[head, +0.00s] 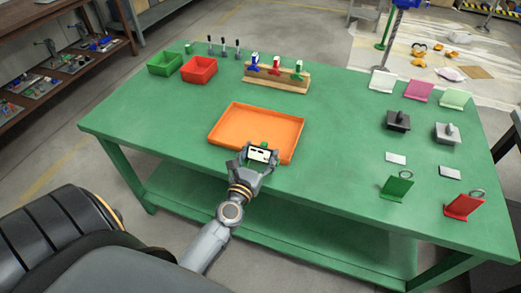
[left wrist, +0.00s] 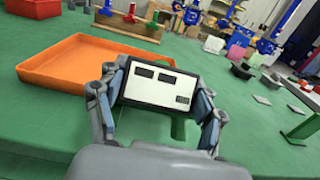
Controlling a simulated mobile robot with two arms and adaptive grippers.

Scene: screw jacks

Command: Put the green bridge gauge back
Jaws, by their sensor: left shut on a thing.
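My left gripper (head: 261,157) is shut on a small block with a pale face and dark slots, most likely the green bridge gauge (head: 259,154). I cannot tell whether the gauge touches the tray or table. My right gripper is not in view.
The green table (head: 330,150) has free room right of the tray. A wooden rack (head: 277,84) with blue, red and green pieces stands behind. Green (head: 165,62) and red (head: 199,69) bins are back left. Green (head: 396,188) and red (head: 463,206) angled stands are at right.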

